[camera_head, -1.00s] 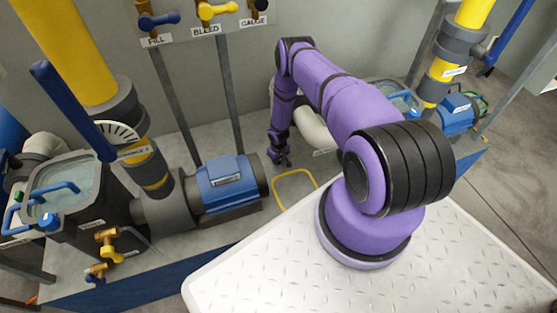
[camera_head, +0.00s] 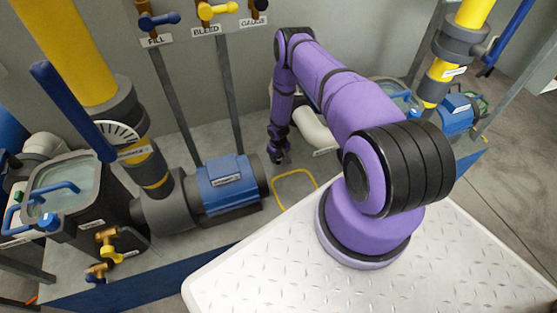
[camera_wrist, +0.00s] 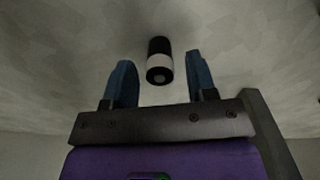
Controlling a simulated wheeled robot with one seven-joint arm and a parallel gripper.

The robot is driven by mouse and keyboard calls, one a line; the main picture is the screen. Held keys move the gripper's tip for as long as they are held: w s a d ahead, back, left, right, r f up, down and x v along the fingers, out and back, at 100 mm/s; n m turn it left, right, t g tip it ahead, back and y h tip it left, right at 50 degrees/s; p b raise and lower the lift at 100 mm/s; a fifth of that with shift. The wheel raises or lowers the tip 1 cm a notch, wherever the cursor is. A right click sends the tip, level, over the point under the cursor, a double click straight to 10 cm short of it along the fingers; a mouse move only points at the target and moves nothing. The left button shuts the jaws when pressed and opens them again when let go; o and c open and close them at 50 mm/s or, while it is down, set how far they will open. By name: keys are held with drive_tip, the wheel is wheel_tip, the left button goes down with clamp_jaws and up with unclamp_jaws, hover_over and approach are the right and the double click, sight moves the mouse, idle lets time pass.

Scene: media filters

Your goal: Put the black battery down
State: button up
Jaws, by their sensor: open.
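The black battery (camera_wrist: 160,61), a short dark cylinder with a pale band, shows in the wrist view on the grey surface. It lies beyond and between the two blue fingertips, with a visible gap to each side. My gripper (camera_wrist: 160,80) is open and empty. In the head view my gripper (camera_head: 279,158) hangs low near the grey deck, to the right of the blue pump motor. The battery cannot be made out in the head view.
A blue pump motor (camera_head: 226,186) stands left of my gripper. A yellow outlined square (camera_head: 295,188) is marked on the deck just right of it. A pale curved pipe (camera_head: 314,130) is close on the right. Grey posts and valves line the wall behind.

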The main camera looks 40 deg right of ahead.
wheel_tip(320, 180, up, 10)
drive_tip(key=shift+f, duration=0.15)
idle(0.7)
